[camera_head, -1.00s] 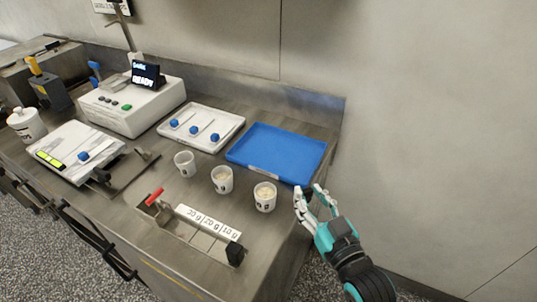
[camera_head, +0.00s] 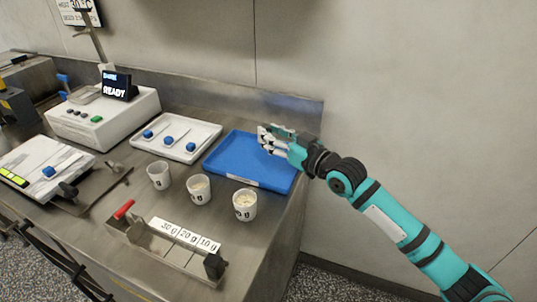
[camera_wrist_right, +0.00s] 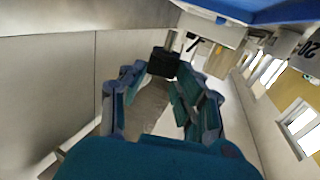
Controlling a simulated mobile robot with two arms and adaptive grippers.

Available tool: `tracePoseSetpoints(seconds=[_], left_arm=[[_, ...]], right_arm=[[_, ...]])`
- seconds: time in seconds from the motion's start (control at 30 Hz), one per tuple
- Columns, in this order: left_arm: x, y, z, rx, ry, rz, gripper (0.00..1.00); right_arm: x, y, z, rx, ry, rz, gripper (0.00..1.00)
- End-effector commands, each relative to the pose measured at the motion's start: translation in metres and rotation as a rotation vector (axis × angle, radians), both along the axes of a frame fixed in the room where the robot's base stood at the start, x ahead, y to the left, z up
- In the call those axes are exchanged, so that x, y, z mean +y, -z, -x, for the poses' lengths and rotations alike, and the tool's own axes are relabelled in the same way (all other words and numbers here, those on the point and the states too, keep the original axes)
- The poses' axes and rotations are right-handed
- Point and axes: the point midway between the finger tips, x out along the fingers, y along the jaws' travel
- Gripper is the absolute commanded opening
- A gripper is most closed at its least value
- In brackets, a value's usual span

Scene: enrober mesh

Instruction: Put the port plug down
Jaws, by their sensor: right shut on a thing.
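My right gripper (camera_head: 268,139) is over the blue tray (camera_head: 235,178) at the back right of the steel bench. In the right wrist view my right gripper (camera_wrist_right: 163,75) is shut on a small dark block, seemingly the port plug (camera_wrist_right: 163,62), held between the fingertips. The plug cannot be made out in the head view. The blue tray's edge shows at the top right of the wrist view (camera_wrist_right: 270,12). I cannot tell whether the plug touches the tray. My left gripper is not in view.
Several white cups stand in front of the trays, the nearest one (camera_head: 245,204) close to the blue tray. A white tray (camera_head: 205,128) with blue-knobbed tools lies left of it. A labelled weight rack (camera_head: 165,250) is at the front. The wall is behind.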

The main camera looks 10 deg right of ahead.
Motion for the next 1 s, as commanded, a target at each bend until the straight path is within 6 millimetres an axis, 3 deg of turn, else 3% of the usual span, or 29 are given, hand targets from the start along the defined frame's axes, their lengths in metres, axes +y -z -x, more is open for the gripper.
tracePoseSetpoints(seconds=[0.4, 0.8, 0.83, 1.0], left_arm=[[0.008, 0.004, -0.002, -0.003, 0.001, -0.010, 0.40], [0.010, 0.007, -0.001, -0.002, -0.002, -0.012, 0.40], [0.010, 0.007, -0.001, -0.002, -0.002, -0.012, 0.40], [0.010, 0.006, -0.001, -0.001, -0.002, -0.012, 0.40]], right_arm=[[0.000, 0.054, 0.000, -0.001, 0.000, 0.001, 0.08], [0.000, 0.060, 0.001, -0.002, 0.000, 0.000, 0.08], [0.000, 0.060, 0.000, -0.002, 0.000, 0.000, 0.32], [0.000, 0.059, 0.001, -0.002, 0.000, 0.000, 0.54]])
